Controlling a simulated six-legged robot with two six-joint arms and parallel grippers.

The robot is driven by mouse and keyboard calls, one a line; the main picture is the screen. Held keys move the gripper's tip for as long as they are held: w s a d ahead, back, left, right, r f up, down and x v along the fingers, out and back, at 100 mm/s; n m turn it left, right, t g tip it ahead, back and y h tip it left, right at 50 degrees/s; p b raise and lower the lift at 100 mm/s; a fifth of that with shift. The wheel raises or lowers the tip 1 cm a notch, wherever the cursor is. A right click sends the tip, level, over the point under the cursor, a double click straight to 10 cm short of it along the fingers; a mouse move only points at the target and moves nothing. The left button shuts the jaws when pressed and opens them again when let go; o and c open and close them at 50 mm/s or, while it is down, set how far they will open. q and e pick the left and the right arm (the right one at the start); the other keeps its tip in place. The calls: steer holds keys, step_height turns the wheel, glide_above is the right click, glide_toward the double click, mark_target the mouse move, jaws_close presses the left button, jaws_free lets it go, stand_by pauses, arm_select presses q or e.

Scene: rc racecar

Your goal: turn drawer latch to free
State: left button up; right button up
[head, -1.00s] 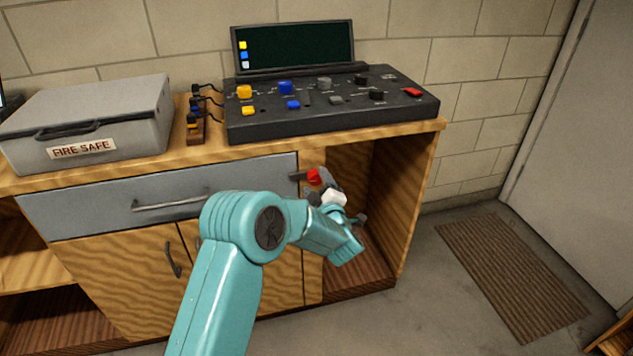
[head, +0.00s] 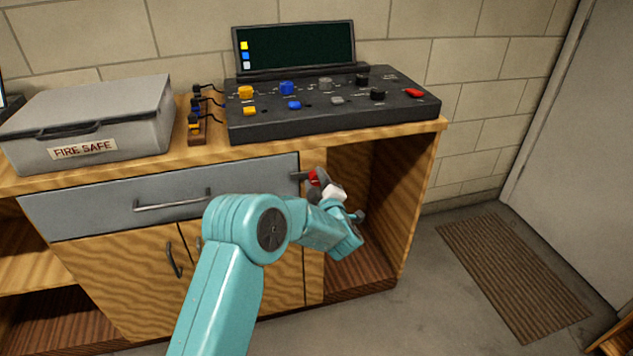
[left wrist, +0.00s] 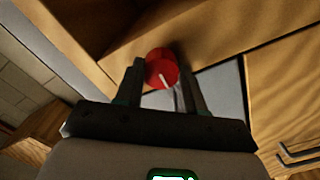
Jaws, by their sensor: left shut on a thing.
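The drawer latch is a red round knob (head: 314,178) with a dark bar (head: 299,176) beside it, at the right end of the grey drawer front (head: 95,205). In the left wrist view the red knob (left wrist: 162,68) has a white line on its face and sits between the two dark fingers. My left gripper (head: 322,184) is shut on the knob; its fingers are partly hidden by my own wrist in the head view. The drawer, with its long metal handle (head: 172,202), looks closed. My right gripper is not in view.
A control console (head: 330,120) and a grey fire safe box (head: 90,120) stand on the wooden counter. An open compartment (head: 375,200) lies right of the latch. Cupboard doors (head: 130,280) are below the drawer. A brown mat (head: 515,270) lies on the floor.

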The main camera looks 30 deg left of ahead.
arm_select(q)
steer(key=m, duration=0.3)
steer(key=shift+d+m, duration=0.1)
steer(key=shift+m, duration=0.2)
steer(key=m+p, duration=0.1)
steer(key=m, duration=0.3)
steer(key=shift+w+r+m+p, duration=0.1)
steer(key=shift+m+p, duration=0.2)
steer(key=shift+p, duration=0.05)
steer(key=shift+w+d+m+p, duration=0.1)
steer(key=shift+m+p, duration=0.7)
steer(key=shift+m, duration=1.5)
steer(key=shift+d+m+p, duration=0.1)
steer(key=shift+m+p, duration=0.65)
steer(key=shift+m, duration=1.55)
steer(key=shift+f, duration=0.2)
steer(key=o, duration=1)
steer(key=shift+r, duration=0.1)
steer(key=shift+o, duration=0.2)
steer(key=v, duration=1.6)
steer(key=shift+d, duration=0.15)
